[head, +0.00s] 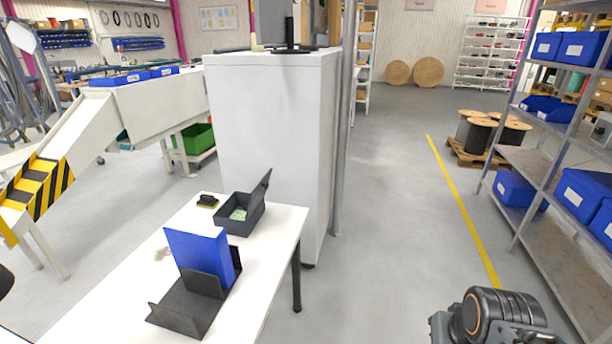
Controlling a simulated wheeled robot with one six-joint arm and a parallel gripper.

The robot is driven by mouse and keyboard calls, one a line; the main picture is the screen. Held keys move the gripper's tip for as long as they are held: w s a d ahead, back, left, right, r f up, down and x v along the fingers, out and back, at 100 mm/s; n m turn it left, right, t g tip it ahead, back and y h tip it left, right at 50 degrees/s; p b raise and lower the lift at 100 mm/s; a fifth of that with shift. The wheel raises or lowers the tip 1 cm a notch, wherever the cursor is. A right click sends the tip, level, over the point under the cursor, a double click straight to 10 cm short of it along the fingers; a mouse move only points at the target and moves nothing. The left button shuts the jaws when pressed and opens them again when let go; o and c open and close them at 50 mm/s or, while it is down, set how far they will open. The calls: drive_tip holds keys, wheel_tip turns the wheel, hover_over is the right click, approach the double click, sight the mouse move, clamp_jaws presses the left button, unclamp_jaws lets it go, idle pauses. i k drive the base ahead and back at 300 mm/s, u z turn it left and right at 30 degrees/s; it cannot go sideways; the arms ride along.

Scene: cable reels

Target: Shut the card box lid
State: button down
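The card box (236,221) is a small dark grey box on the white table, near its far right edge. Its lid (261,186) stands open, tilted up on the right side. Something pale green lies inside the box. Part of my arm shows at the bottom right, apart from the table and the box. My gripper's fingers cannot be made out in this view.
The white table (110,297) also holds a blue upright item (197,247) in a dark holder (181,308) and a small black-and-yellow object (207,201). A tall white cabinet (265,130) stands just behind the box. Open floor lies right of the table, before a shelf rack (540,160).

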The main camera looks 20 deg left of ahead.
sight(258, 193)
drive_tip(key=u, duration=0.1)
drive_tip(key=i, duration=0.8)
drive_tip(key=u, duration=1.05)
drive_tip(key=i, duration=0.75)
drive_tip(key=u, duration=0.75)
